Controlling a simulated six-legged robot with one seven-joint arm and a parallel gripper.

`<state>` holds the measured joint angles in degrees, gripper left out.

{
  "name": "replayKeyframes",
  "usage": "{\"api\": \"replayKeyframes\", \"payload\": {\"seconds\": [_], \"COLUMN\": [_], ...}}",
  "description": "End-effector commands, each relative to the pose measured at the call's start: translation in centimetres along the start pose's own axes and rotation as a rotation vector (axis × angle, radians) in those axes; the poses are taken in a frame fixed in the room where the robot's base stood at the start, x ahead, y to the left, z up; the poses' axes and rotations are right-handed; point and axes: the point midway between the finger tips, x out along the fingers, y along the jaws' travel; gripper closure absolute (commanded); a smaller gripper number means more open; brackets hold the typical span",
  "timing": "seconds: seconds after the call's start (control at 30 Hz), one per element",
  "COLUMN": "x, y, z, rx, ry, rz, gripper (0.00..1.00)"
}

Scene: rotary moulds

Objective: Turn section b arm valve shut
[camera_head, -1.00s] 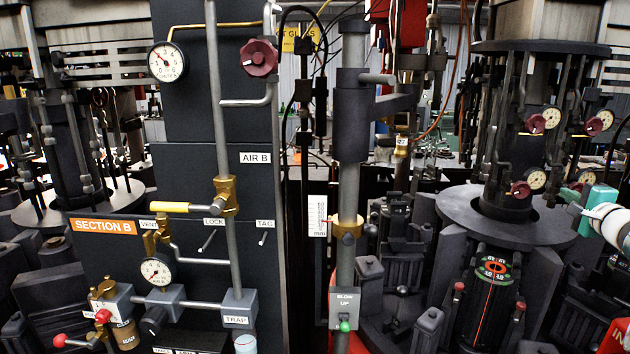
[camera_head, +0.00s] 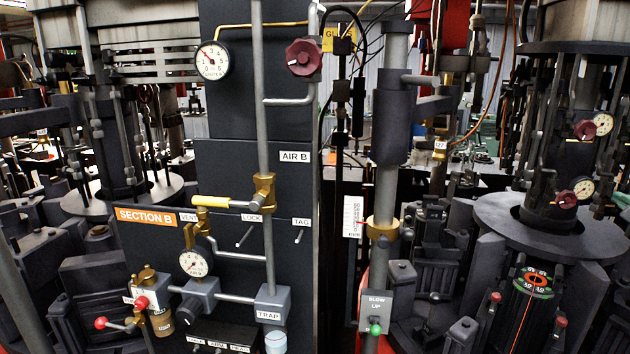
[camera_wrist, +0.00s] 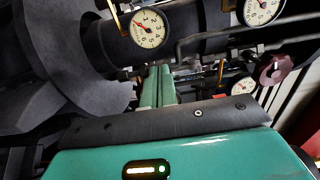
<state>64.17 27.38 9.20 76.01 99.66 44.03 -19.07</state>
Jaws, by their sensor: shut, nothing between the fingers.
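The section B panel (camera_head: 227,250) stands left of centre in the head view, with an orange SECTION B label (camera_head: 146,215). A brass valve (camera_head: 264,190) sits on its vertical grey pipe. The valve's yellow lever (camera_head: 212,201) points left, roughly level, across the pipe. Below it, a small black box carries several labels, one seeming to read ARM (camera_head: 217,344). I cannot tell for certain which fitting is the arm valve. My gripper (camera_wrist: 158,86) shows in the wrist view, its green fingers together and empty, away from the panel's yellow lever, which that view does not show.
A dark red handwheel (camera_head: 304,57) and a gauge (camera_head: 212,60) are at the panel's top. A red-knobbed lever (camera_head: 101,323) sticks out low left. A BLOW UP box (camera_head: 376,309) hangs on the pole to the right. Dark machinery crowds both sides. Gauges (camera_wrist: 149,29) are close in the wrist view.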

Motion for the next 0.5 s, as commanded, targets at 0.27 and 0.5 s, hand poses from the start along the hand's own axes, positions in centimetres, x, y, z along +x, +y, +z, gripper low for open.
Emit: {"api": "replayKeyframes", "payload": {"seconds": [0.27,0.5], "x": [-0.08,-1.03], "y": [-0.12,-0.30], "z": [0.32,0.54], "rx": [0.001,0.000], "ry": [0.005,0.005], "rz": [0.002,0.002], "gripper": [1.00,1.00]}}
